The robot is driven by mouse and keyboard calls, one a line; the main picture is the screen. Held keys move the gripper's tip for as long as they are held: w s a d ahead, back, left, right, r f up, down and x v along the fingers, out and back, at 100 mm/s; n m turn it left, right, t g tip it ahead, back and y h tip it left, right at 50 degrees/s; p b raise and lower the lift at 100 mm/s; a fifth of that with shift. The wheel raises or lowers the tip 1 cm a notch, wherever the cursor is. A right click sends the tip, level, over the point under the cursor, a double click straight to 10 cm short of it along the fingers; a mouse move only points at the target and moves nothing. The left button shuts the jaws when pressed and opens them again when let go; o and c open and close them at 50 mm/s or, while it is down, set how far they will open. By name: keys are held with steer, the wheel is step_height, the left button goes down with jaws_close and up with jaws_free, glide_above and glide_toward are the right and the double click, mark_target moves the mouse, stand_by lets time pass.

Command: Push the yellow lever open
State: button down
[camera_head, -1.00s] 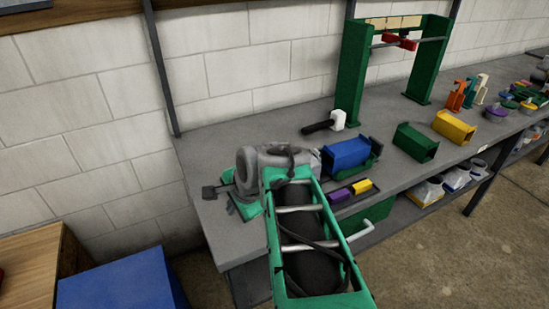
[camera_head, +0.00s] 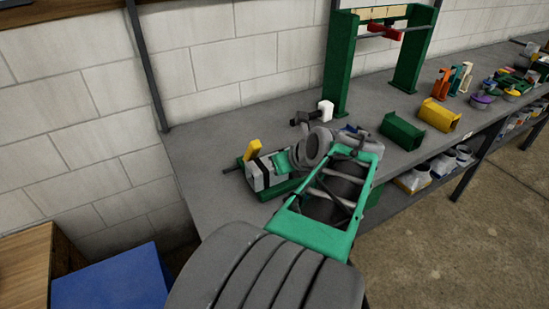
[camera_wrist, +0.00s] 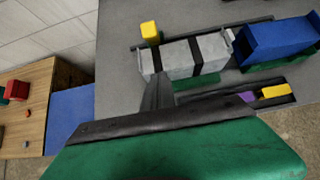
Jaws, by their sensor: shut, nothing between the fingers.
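The yellow lever (camera_head: 252,150) stands up at the left end of a grey block with black bands (camera_head: 256,179) on the bench. In the head view it leans a little to the right at its top. In the wrist view the lever (camera_wrist: 150,32) shows at the block's far left corner. My gripper (camera_wrist: 158,82) is shut and empty, its dark fingers pointing towards the block's near side, below the lever in the picture. A gap shows between fingers and lever. In the head view my green hand partly covers the block's right end.
A blue box (camera_wrist: 275,40) sits right of the block, with a small yellow piece (camera_wrist: 275,91) in front of it. A black-and-white tool (camera_head: 326,108) lies behind my wrist. A green frame (camera_head: 340,65) stands further back. The bench's left end is clear.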

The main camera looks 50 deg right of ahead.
mark_target(251, 154)
steer(key=x, duration=0.7)
steer(key=shift+w+f, duration=0.3)
steer(key=shift+w+d+r+p, duration=0.2)
steer(key=shift+w+r+p, duration=0.15)
steer(key=shift+w, duration=0.25)
steer(key=shift+w+d+r+p, duration=0.2)
steer(key=shift+w+r, duration=0.2)
steer(key=shift+w, duration=0.2)
steer(key=shift+w+d+r, duration=0.15)
steer(key=shift+w+r, duration=0.1)
steer(key=shift+w, duration=0.25)
steer(key=shift+r, duration=0.1)
